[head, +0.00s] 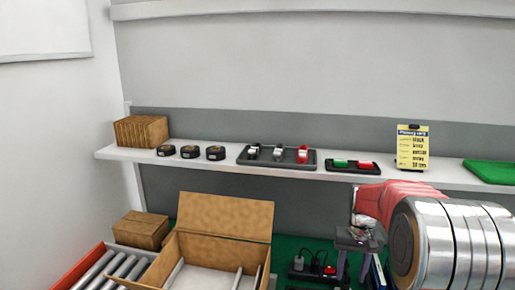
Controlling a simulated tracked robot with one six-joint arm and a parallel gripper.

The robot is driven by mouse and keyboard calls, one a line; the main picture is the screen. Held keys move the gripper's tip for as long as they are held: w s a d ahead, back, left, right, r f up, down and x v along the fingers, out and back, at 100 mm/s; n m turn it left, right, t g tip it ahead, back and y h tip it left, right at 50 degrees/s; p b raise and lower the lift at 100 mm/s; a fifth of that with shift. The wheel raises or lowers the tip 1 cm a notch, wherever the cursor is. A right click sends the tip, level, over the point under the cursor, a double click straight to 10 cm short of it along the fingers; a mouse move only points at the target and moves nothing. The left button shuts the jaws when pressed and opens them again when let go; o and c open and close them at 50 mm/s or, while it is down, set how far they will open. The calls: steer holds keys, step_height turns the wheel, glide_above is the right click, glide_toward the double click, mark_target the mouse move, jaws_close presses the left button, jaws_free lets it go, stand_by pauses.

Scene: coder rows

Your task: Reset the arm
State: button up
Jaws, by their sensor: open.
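My arm reaches in from the right, with a red link and a large silver banded joint. My gripper (354,268) is at the end of it, over the green work surface at the lower right. Its dark fingers point down and stand apart. I see nothing held between them. Part of the gripper's far side and what lies behind my arm are hidden.
An open cardboard box (226,218) stands left of my gripper, beside a roller conveyor (88,270). A small dark tray with plugs (312,272) lies close to the gripper's left. The white shelf (225,168) behind holds tape rolls, trays and a yellow list (412,148).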

steer(key=s+a+r+t, duration=0.2)
steer(key=s+a+r, duration=0.2)
steer(key=s, duration=0.5)
steer(key=s+a+r+n+t, duration=0.1)
steer(key=s+a+r, duration=0.3)
steer(key=s, duration=0.6)
steer(key=s+a+r+n+t, duration=0.1)
steer(key=s+a+r, duration=0.3)
steer(key=s, duration=0.5)
steer(key=shift+s+a+r+t, duration=0.15)
steer(key=shift+s+r+t, duration=0.05)
steer(key=shift+r+t, duration=0.8)
